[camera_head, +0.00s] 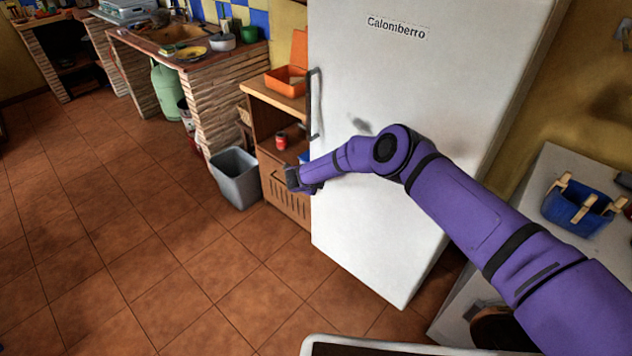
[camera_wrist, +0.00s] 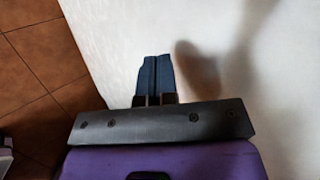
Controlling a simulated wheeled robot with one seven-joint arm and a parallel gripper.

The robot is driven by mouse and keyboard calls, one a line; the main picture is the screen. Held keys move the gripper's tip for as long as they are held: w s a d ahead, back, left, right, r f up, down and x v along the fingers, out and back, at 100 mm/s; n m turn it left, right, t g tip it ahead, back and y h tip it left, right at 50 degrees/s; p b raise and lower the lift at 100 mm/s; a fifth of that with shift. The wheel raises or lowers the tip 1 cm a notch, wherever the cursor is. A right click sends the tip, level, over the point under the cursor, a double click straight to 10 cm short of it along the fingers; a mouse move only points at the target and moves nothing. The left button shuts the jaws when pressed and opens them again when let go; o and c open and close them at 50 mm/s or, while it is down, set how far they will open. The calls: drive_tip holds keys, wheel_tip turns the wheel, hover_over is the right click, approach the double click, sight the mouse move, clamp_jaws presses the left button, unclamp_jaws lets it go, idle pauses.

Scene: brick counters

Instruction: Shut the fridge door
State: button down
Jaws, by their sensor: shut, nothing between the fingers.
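The white fridge door (camera_head: 375,80), marked "Calomberro", stands upright in the middle of the head view. Its grey vertical handle (camera_head: 314,103) is on the door's left edge. Whether the door is fully closed I cannot tell from here. My gripper (camera_head: 290,178) is below the handle, near the left edge of the door. In the wrist view the door (camera_wrist: 275,70) fills the right side, and my gripper (camera_wrist: 154,75) has its blue fingers shut together with nothing between them. Whether the fingers touch the door is unclear. My purple arm covers part of the lower door.
A wooden cabinet (camera_head: 262,130) with an orange tray (camera_head: 286,82) stands left of the fridge, with a grey bin (camera_head: 237,178) by it. A counter with a blue basket (camera_head: 580,207) is at right. The tiled floor (camera_head: 150,260) is clear at left.

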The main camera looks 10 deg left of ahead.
drive_tip(key=a+v, duration=0.2)
drive_tip(key=v, duration=0.8)
drive_tip(key=shift+f, duration=0.1)
